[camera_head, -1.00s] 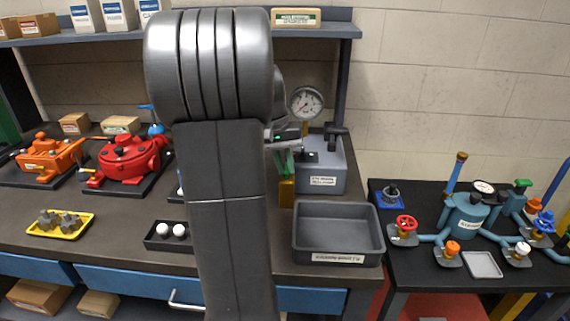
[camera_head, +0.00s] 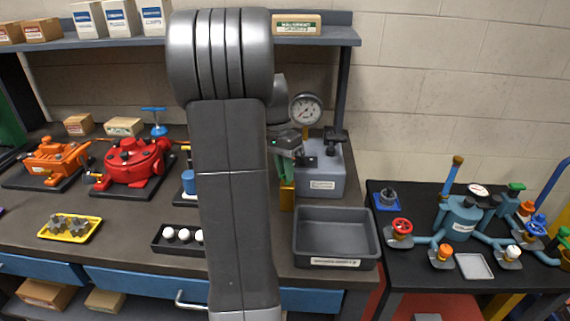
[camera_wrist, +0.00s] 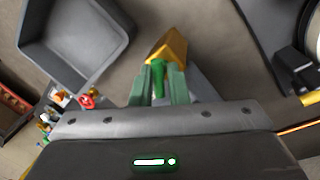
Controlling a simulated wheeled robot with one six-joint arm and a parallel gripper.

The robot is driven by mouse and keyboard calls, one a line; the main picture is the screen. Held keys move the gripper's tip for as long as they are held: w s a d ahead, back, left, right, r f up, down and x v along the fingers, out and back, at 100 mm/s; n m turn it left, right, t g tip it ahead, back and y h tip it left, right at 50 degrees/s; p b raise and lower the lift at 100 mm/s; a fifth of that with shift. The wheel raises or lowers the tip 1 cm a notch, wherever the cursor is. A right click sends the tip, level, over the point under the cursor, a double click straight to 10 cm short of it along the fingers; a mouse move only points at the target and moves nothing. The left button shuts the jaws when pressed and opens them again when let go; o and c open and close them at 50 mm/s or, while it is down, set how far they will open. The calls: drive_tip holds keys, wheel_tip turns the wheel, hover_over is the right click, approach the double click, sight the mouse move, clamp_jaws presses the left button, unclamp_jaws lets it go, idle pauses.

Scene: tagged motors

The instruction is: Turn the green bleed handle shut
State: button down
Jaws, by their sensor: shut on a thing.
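The green bleed handle (camera_wrist: 158,78) shows in the wrist view between the two pale green fingers of my gripper (camera_wrist: 158,86). My gripper is shut on it. The handle sits against a brass-yellow block (camera_wrist: 169,47), which also shows in the head view (camera_head: 287,196) at the bench's right part. In the head view my gripper (camera_head: 286,168) is just above this block, in front of the grey pump box (camera_head: 322,182). My arm hides part of the bench to the left, and the handle's exact angle is hard to tell.
A pressure gauge (camera_head: 305,110) rises behind the pump box. An open grey tray (camera_head: 372,243) stands in front of it. Red (camera_head: 133,165) and orange (camera_head: 52,160) motors stand on the left of the bench. A black side table (camera_head: 400,270) with valves is at right.

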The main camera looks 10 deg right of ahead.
drive_tip(key=m+p, duration=0.1)
drive_tip(key=m, duration=0.1)
drive_tip(key=m+p, duration=0.1)
drive_tip(key=m, duration=0.2)
drive_tip(key=shift+w+d+r+m+y+p, duration=0.2)
drive_tip(key=shift+m+y+p, duration=0.1)
drive_tip(key=shift+y+p, duration=0.1)
drive_tip(key=shift+f+m+y+p, duration=0.1)
drive_tip(key=shift+m+y+p, duration=0.6)
drive_tip(key=shift+m, duration=1.6)
drive_tip(key=c, duration=1.5)
unclamp_jaws()
drive_tip(key=shift+o, duration=0.2)
wheel_tip(320, 180, up, 13)
drive_tip(key=w, duration=0.2)
drive_tip(key=shift+w+d+r, duration=0.2)
drive_tip(key=shift+w+d, duration=0.1)
drive_tip(key=shift+d, duration=0.1)
